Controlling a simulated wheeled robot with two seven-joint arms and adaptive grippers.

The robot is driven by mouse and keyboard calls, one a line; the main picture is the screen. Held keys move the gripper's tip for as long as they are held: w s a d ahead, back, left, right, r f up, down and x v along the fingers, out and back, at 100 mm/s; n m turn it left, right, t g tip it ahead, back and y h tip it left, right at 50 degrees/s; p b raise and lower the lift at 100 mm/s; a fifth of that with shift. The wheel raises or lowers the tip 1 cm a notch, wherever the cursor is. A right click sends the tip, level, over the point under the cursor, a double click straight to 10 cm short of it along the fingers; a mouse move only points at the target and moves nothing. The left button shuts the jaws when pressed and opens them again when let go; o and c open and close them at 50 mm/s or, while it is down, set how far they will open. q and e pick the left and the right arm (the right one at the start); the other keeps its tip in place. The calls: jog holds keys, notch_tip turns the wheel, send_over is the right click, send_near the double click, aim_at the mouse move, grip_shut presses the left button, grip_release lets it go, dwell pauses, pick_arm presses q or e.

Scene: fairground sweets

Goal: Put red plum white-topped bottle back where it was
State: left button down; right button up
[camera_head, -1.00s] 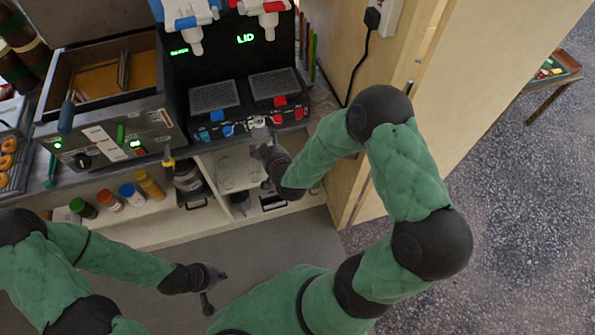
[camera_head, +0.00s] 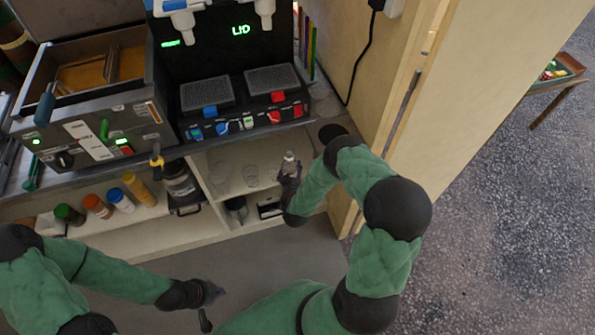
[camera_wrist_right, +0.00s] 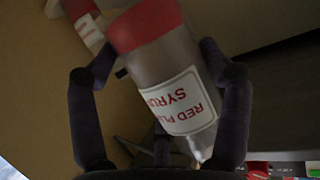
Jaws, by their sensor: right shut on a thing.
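The red plum white-topped bottle (camera_wrist_right: 160,65) has a red band and a white label reading "RED PLU… SYR…" in the right wrist view. My right gripper (camera_wrist_right: 160,95) is shut on it, one finger on each side. In the head view the bottle's white top (camera_head: 289,157) shows above my right gripper (camera_head: 289,174), in front of the right end of the shelf under the counter. Most of the bottle is hidden there. My left gripper (camera_head: 212,300) looks open and empty, low over the grey floor.
Several coloured-capped bottles (camera_head: 96,206) stand on the lower shelf at left. Clear cups (camera_head: 220,178) stand on the shelf left of my right gripper. A drink machine (camera_head: 235,118) is on the counter above. A wooden wall (camera_head: 430,110) rises at right. Another red-and-white thing (camera_wrist_right: 85,22) shows in the right wrist view.

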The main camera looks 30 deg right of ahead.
jog(key=w+d+f+b, duration=0.3)
jog(key=w+d+f, duration=0.1)
jog(key=w+d+f+b, duration=0.3)
jog(key=w+f, duration=0.1)
jog(key=shift+w+d+f, duration=0.35)
jog(key=shift+d+f, duration=0.05)
jog(key=f+b, duration=0.1)
jog(key=f, duration=0.2)
jog(key=shift+w+d+f+b, duration=0.1)
jog(key=shift+w+f+b, duration=0.1)
jog(key=shift+f+b, duration=0.15)
jog(key=shift+r, duration=0.2)
jog(key=shift+f, duration=0.15)
jog(key=o, duration=1.2)
